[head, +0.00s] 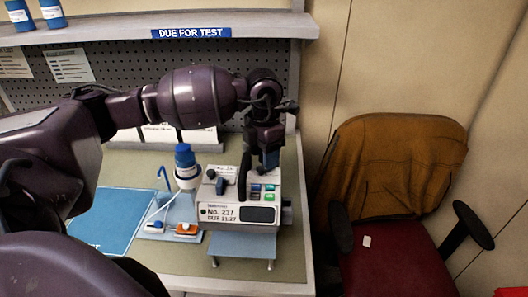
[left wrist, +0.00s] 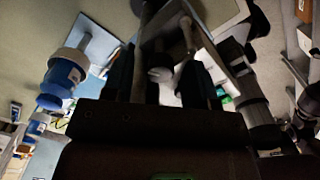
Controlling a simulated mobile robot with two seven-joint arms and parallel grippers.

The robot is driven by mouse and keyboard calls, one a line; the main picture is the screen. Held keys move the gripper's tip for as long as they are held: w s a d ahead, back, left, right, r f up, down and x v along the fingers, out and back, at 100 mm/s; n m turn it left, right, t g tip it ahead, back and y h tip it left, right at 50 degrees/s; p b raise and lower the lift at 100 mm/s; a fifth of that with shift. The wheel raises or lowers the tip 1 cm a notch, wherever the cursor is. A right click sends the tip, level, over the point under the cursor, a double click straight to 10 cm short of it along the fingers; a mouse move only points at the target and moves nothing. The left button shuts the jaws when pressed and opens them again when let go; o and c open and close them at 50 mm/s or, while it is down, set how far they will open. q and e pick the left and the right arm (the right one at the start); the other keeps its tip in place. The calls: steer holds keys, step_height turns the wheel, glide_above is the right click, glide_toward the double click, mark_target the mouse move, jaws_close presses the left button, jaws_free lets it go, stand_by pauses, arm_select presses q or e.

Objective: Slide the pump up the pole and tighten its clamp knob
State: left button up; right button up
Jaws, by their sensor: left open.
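The pump (head: 235,212) is a white box with a grey top, coloured buttons and a label "No. 237". It sits low at the bench's front right, over a small blue stand (head: 243,245). My left gripper (head: 267,155) points down just behind the pump's top, right of a black upright part (head: 245,176). Pole and clamp knob are not clearly identifiable. My right gripper is out of view.
A blue-capped bottle (head: 184,160) in a white holder stands close left of the pump. An orange piece (head: 187,228) with a white cord lies below it. A blue mat (head: 108,220) is at left. A shelf (head: 150,27) crosses above; an orange-backed chair (head: 395,160) is right.

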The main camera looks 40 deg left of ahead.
arm_select(q)
steer(key=c, duration=0.9)
steer(key=m+b, duration=0.1)
steer(key=b, duration=0.1)
steer(key=shift+f+b, duration=0.1)
steer(key=shift+b, duration=0.2)
steer(key=shift+c, duration=0.2)
steer(key=shift+m+b, duration=0.4)
steer(key=shift+m, duration=0.1)
steer(key=o, duration=0.9)
steer(key=shift+o, duration=0.2)
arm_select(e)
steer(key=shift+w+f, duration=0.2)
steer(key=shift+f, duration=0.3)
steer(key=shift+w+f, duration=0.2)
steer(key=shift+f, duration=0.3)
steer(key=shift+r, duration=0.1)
